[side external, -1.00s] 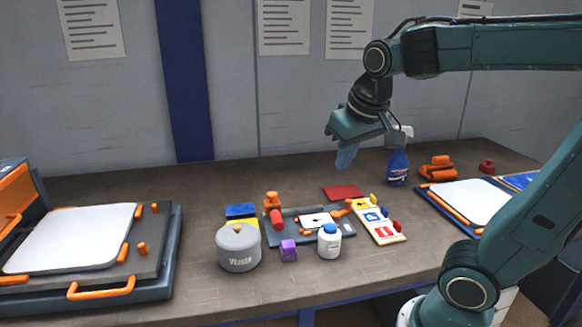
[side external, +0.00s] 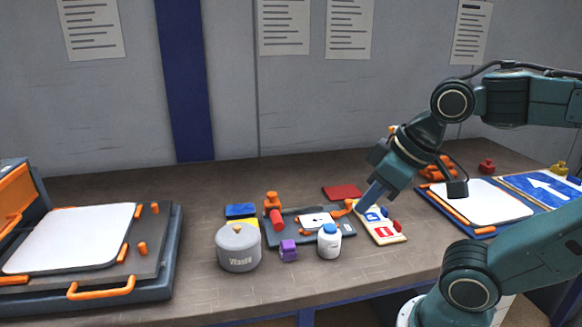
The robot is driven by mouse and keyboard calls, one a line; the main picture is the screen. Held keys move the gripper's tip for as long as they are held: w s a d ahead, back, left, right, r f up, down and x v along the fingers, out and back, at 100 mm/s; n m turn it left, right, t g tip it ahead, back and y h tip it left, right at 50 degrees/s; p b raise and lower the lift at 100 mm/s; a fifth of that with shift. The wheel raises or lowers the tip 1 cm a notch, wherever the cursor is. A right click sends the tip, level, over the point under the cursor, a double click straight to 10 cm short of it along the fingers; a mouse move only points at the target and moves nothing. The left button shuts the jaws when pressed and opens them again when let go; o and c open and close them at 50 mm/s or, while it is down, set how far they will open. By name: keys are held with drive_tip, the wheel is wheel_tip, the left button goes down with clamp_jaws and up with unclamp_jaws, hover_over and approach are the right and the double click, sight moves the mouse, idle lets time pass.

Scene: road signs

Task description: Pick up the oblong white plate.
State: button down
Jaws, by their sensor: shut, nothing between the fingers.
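A small oblong white plate (side external: 314,220) with dark marks lies on a dark grey-blue tray (side external: 288,237) in the middle of the table. An orange piece (side external: 342,210) lies at its right end. A larger white plate with rounded corners (side external: 482,203) lies on a blue board at the right, and another (side external: 70,238) lies on the dark fixture at the left. My gripper (side external: 362,206) is shut and empty. Its blue fingers point down and left, above the upper edge of the pictogram board, to the right of the small plate.
A grey waste pot (side external: 238,247), a purple block (side external: 288,250) and a white bottle with a blue cap (side external: 329,241) stand in front of the tray. A red sheet (side external: 342,192) lies behind it. The pictogram board (side external: 391,237) is at its right.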

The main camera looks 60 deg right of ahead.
idle(0.3)
drive_tip(key=c, duration=0.9)
unclamp_jaws()
drive_tip(key=shift+w, duration=0.15)
drive_tip(key=w+d+n+g, duration=0.2)
drive_tip(key=w+d+n, duration=0.15)
drive_tip(key=w, duration=0.35)
drive_tip(key=w+d+f+n+y, duration=0.1)
drive_tip(key=w+d+f, duration=0.1)
drive_tip(key=d, duration=0.5)
drive_tip(key=w+d+f+n+y, duration=0.1)
drive_tip(key=w+d+f+n, duration=0.1)
drive_tip(key=d, duration=0.5)
drive_tip(key=w+d+f+n+y, duration=0.1)
drive_tip(key=w+d+f+n, duration=0.1)
drive_tip(key=d+f, duration=0.4)
drive_tip(key=shift+w+d+n, duration=0.25)
drive_tip(key=shift+w+d, duration=0.6)
drive_tip(key=shift+d, duration=0.2)
